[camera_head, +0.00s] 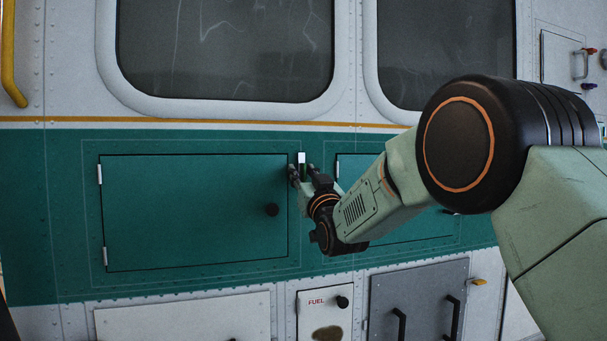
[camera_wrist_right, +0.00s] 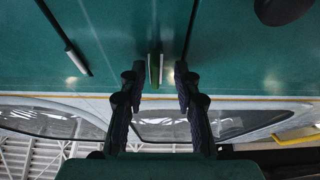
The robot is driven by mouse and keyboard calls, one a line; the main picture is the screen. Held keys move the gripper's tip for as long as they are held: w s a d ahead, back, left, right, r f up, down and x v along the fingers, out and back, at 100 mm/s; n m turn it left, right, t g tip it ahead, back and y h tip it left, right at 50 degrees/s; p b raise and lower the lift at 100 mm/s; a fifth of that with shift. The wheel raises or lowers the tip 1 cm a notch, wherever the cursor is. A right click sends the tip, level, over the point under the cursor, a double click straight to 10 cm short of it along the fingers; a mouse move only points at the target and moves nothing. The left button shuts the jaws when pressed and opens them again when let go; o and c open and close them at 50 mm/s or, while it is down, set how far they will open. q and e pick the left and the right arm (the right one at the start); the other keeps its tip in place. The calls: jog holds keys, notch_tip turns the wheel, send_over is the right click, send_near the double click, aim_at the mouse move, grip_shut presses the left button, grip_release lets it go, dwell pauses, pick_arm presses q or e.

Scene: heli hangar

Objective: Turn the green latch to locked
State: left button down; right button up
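The green latch (camera_head: 301,168) is a small upright bar with a white, bright upper end, on the green hull strip between two green doors. In the right wrist view the latch (camera_wrist_right: 155,68) is a narrow green and silver bar, upright in the picture. My right gripper (camera_head: 301,172) is at the latch, its fingers on either side. In the wrist view its fingertips (camera_wrist_right: 158,74) are open, with a small gap visible on both sides of the latch. The fingers and wrist hide part of the latch in the head view. My left gripper is not in view.
Another green door (camera_head: 405,228) is partly behind my right arm. Below are a FUEL panel (camera_head: 318,318) and a grey panel with black handles (camera_head: 418,290). Windows are above.

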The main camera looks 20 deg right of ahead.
jog(key=shift+d, duration=0.6)
jog(key=shift+c, duration=2)
jog(key=shift+a, duration=0.5)
grip_shut()
jog(key=shift+d, duration=0.3)
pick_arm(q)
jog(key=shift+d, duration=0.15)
pick_arm(e)
jog(key=shift+a, duration=0.1)
jog(key=shift+a, duration=0.1)
